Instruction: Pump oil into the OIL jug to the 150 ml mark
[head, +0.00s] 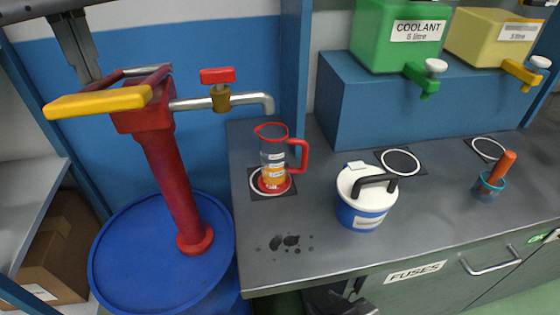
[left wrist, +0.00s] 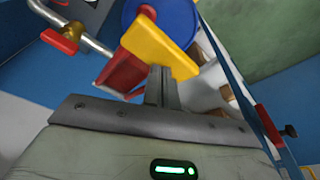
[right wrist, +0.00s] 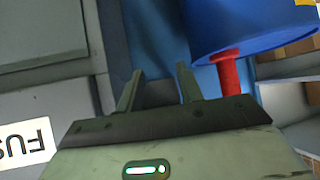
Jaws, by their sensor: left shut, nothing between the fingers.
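The OIL jug (head: 274,153) is clear with a red rim and handle. It stands upright on a ringed pad, with orange oil (head: 273,176) in its lower part; its scale labels are too small to read. The red hand pump (head: 172,165) rises from a blue drum (head: 125,250). Its spout (head: 268,102) ends above the jug, with a red tap lever (head: 217,75). My left gripper (head: 92,76) is shut and empty, close behind the yellow pump handle (head: 100,102); contact cannot be told. My right gripper (right wrist: 157,82) is open and empty, low before the bench.
A white-lidded blue tub (head: 362,215) stands right of the jug, and a cup with an orange-handled tool (head: 490,185) further right. Green COOLANT (head: 385,40) and yellow tanks (head: 490,40) sit on a blue shelf. Dark spots (head: 285,242) mark the bench front.

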